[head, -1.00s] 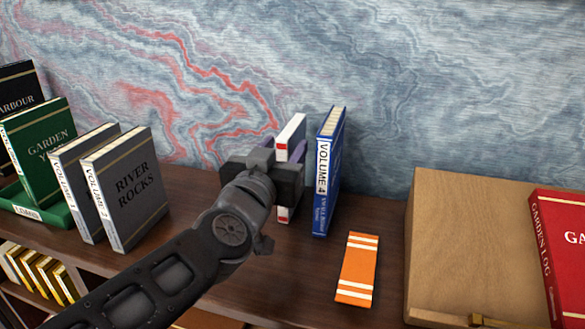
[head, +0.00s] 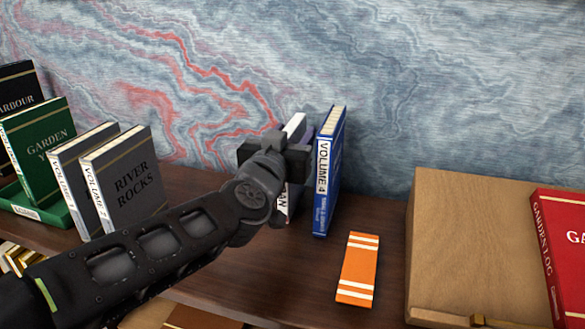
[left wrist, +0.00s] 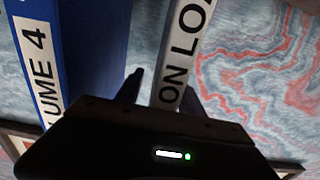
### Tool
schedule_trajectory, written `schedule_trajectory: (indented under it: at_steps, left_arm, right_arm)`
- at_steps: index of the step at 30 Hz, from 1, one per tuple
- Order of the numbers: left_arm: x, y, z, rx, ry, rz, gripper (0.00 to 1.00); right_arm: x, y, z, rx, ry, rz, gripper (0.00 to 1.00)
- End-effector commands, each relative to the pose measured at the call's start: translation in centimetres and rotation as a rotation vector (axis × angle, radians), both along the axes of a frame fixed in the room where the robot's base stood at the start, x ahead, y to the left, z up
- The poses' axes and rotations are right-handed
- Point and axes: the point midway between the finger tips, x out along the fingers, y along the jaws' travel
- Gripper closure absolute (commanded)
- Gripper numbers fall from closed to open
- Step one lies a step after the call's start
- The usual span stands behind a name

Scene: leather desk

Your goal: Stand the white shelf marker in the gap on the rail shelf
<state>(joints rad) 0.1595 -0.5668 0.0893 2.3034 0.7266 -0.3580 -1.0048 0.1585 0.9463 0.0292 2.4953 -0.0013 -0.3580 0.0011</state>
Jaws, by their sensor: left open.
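The white shelf marker (head: 296,126) stands upright, just left of the blue Volume 4 book (head: 328,172), with a space between them. Its spine lettering shows "ON LOA" in the left wrist view (left wrist: 183,58). My left gripper (head: 290,150) is open, with one finger on each side of the marker; in the left wrist view its fingers (left wrist: 160,92) show gaps beside the marker. The gripper hides the marker's middle in the head view. I cannot tell whether the marker's foot touches the shelf. My right gripper is not in view.
Grey Volume 1 and Volume 2 books (head: 130,185) stand to the left, with clear shelf between them and the marker. A green holder (head: 45,212) holds books at far left.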

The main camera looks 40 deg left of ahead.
Motion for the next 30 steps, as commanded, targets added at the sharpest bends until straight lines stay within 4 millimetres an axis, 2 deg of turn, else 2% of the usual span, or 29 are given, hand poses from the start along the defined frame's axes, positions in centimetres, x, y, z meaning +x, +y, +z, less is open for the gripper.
schedule_trajectory:
  at_steps: [16, 30]
  left_arm:
    - [-0.07, 0.01, 0.01, -0.001, 0.000, 0.001, 0.55]
    - [-0.06, 0.00, 0.01, -0.001, 0.000, 0.000, 0.94]
  right_arm:
    - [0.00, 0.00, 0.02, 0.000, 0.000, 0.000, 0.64]
    - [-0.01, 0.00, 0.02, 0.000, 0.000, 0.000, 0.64]
